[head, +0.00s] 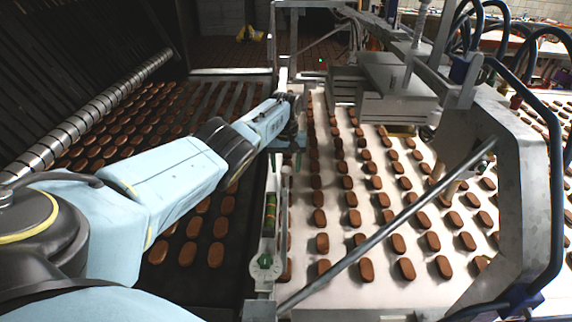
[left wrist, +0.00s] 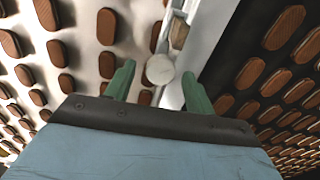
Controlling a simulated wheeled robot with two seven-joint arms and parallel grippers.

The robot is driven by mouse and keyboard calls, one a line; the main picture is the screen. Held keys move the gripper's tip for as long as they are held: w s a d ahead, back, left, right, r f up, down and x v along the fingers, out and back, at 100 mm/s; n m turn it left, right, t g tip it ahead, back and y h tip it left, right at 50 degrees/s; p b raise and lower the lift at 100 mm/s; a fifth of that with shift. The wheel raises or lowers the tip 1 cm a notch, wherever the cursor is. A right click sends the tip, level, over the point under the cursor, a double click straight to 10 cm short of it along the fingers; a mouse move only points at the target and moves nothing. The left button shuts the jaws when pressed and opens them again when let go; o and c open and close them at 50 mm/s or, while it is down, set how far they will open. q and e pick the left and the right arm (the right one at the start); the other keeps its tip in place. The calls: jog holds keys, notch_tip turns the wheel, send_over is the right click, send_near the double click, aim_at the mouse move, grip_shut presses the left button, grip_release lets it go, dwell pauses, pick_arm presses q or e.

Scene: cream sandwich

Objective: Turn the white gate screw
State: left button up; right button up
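The white gate screw (left wrist: 160,69) shows in the left wrist view as a pale round knob on the metal rail (left wrist: 178,30). It lies between the two green fingers of my left gripper (left wrist: 158,76), with visible gaps on both sides. The fingers are spread and hold nothing. In the head view my left gripper (head: 287,157) is over the narrow rail between the two conveyors, pointing down. The screw cannot be made out there, behind the gripper. My right gripper is not in view.
Brown biscuits lie in rows on the dark conveyor (head: 168,278) at left and the white conveyor (head: 335,295) at right. A slanted metal rod (head: 400,220) crosses the right side. A grey machine frame (head: 520,170) stands at right.

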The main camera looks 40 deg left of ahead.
aim_at(286, 168)
pick_arm(q)
jog(key=shift+r, duration=0.4)
notch_tip(286, 168, up, 13)
jog(key=p, duration=0.1)
jog(key=shift+f, duration=0.2)
dwell(0.4)
